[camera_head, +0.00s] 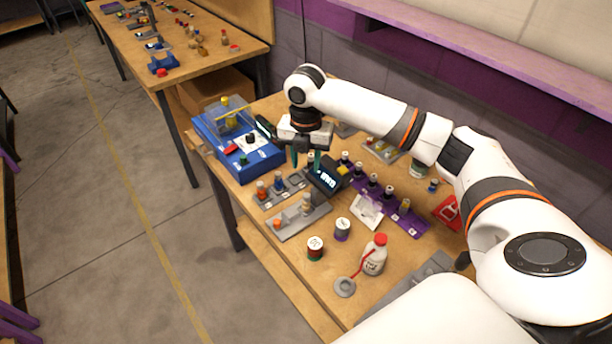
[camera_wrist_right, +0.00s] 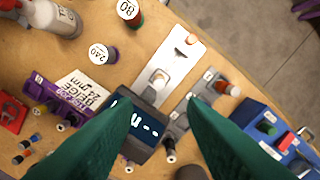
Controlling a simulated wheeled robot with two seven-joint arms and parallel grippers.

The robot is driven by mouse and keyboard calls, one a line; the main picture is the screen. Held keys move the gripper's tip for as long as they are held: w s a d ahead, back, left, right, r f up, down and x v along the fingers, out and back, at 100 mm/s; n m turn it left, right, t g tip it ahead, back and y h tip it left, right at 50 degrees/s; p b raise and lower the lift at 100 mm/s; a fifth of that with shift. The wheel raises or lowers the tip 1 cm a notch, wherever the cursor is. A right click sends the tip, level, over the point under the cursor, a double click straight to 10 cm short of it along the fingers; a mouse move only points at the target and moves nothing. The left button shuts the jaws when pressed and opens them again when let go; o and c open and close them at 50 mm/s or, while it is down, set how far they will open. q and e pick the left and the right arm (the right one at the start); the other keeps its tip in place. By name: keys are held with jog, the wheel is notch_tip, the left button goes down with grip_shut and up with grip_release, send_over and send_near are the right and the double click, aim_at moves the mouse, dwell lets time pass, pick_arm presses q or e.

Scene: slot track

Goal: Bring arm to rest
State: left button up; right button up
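My right arm (camera_head: 365,106) reaches in from the right over the workbench and bends down at the wrist. My right gripper (camera_head: 306,162) points down, with its two dark green fingers apart. In the right wrist view, the fingers of my right gripper (camera_wrist_right: 155,102) also stand apart with nothing held between them. A dark device with a lit display (camera_head: 326,178) lies just below and beside the fingertips; it also shows in the right wrist view (camera_wrist_right: 138,128). I cannot tell the exact gap between the fingers and the device. My left gripper is not in view.
A blue machine (camera_head: 262,160) stands left of the gripper. Grey slotted tracks (camera_head: 296,222) and a purple rack (camera_head: 398,216) with small bottles lie close by. A white bottle with a red cap (camera_head: 375,256) and two labelled spools (camera_head: 315,248) stand nearer the front edge.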

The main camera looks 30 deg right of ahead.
jog(key=shift+r, duration=0.5)
